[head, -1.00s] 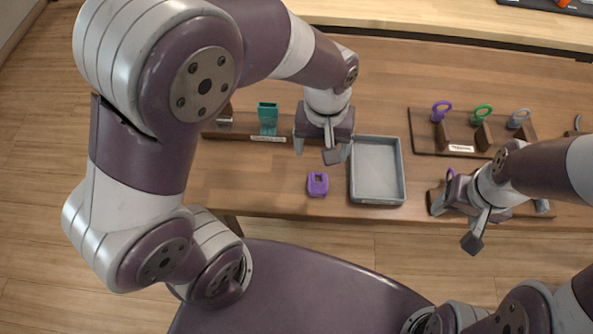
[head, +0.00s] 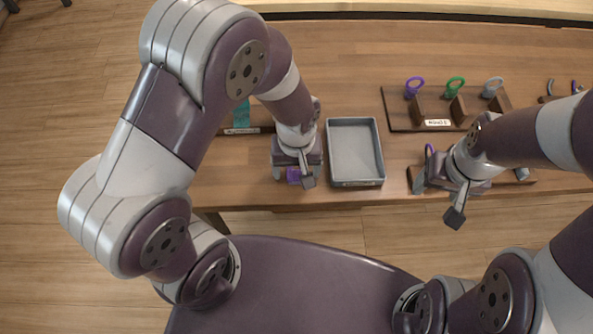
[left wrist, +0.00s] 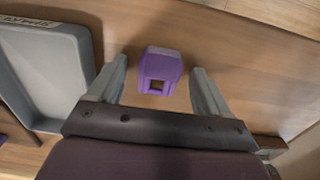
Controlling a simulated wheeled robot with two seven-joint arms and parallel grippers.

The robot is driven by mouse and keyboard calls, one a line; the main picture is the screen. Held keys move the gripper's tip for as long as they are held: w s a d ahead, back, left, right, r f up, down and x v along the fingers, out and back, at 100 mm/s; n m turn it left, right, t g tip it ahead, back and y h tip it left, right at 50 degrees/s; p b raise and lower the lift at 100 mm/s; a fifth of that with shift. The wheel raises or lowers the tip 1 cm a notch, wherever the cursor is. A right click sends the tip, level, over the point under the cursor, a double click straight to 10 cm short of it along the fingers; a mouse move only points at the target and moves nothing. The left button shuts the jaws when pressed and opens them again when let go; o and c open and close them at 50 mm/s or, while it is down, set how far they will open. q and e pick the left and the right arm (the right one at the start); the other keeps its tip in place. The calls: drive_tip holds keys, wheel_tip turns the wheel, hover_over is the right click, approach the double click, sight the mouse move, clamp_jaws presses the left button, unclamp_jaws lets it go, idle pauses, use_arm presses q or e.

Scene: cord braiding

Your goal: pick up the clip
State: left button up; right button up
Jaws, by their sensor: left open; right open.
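The purple clip (left wrist: 161,68) lies on the wooden table. In the left wrist view it sits between the spread fingers of my left gripper (left wrist: 158,85), with a gap on each side and its square opening facing the gripper. In the head view the clip (head: 293,175) is partly hidden under my left gripper (head: 294,178). My left gripper is open and holds nothing. My right gripper (head: 437,200) is open at the right, over a holder near the table's front edge; its fingertips are partly hidden by the arm.
A grey tray (head: 355,121) stands just right of my left gripper; it also shows in the left wrist view (left wrist: 45,25). A dark rack (head: 399,122) with purple, green and grey rings is at the back right. A teal clip (head: 239,115) stands at the left.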

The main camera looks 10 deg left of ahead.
use_arm(q)
drive_tip(key=c, duration=1.2)
drive_tip(key=shift+r, duration=0.15)
